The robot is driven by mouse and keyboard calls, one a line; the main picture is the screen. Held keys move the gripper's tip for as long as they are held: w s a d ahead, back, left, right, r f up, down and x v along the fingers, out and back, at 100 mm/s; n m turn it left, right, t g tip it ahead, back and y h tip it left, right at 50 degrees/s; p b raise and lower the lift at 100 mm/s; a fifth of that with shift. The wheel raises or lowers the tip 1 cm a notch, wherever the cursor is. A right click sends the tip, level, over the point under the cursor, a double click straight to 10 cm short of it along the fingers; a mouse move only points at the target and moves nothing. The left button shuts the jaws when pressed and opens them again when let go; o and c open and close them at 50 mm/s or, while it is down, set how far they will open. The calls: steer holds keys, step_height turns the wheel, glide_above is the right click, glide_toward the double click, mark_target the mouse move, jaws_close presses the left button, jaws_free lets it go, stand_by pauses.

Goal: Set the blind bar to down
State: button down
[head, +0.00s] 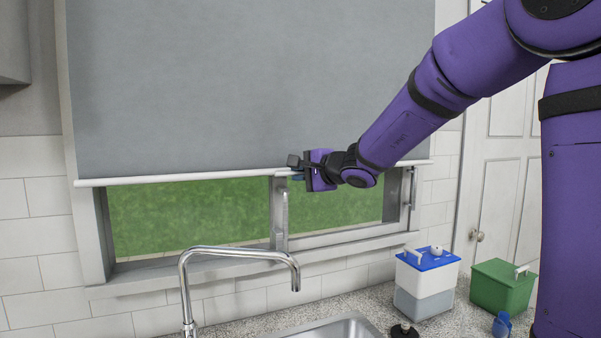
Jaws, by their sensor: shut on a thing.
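A grey roller blind (230,85) covers the upper part of the window. Its white blind bar (180,178) runs along the lower edge, above the window sill, with green showing through the glass (180,215) below it. My gripper (298,168) is at the middle of the bar and is shut on it. The part of the bar between and behind the fingers is hidden by my gripper and wrist.
A chrome faucet (240,254) arches over the sink (335,328) below the window. A blue-lidded white container (425,285) and a green bin (500,288) stand on the counter at right. A white door (505,170) is behind my arm.

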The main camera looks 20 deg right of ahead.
steer(key=c, duration=1.2)
jaws_free()
steer(key=shift+f, duration=0.4)
steer(key=shift+r, duration=0.1)
steer(key=shift+s+d+r, duration=0.1)
steer(key=shift+s, duration=0.1)
steer(key=v, duration=1)
steer(key=shift+s+d, duration=0.1)
steer(key=shift+s, duration=0.1)
